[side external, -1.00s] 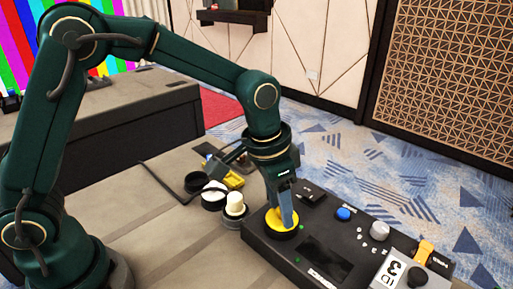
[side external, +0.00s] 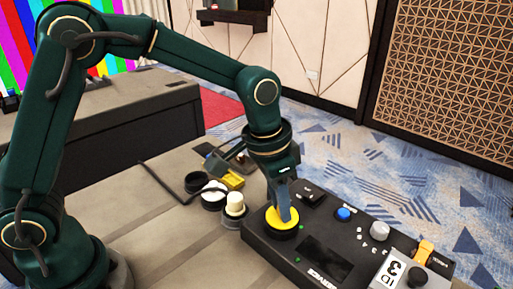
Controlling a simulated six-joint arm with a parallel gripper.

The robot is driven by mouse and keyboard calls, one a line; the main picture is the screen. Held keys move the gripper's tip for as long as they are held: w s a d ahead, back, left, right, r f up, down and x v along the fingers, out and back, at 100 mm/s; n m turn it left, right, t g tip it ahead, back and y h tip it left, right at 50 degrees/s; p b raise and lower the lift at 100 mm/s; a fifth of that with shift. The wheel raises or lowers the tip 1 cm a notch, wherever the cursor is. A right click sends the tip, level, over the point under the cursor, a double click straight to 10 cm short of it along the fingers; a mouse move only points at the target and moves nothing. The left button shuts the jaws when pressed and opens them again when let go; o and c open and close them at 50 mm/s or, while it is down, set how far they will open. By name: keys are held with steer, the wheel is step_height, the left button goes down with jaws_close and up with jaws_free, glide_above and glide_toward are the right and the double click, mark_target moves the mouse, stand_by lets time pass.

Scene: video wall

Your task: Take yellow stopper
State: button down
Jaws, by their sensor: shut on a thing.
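The yellow stopper (side external: 276,222) is a round yellow disc with a black rim. It sits at the left end of a black control panel (side external: 262,245). My gripper (side external: 285,213) points down onto the stopper and is shut on it, with its fingers at the middle of the disc. The exact contact between the fingers and the stopper is partly hidden by the fingers. I cannot tell whether the stopper is lifted off the panel.
The panel carries a blue button (side external: 344,214), a grey knob (side external: 379,231), an orange part (side external: 423,251) and a tag marked 3 (side external: 392,271). Left of it stand a cream cylinder (side external: 235,203), black round cups (side external: 197,182) and a yellow block (side external: 233,180). The table front is clear.

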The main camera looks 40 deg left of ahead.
steer(key=shift+r, duration=2.55)
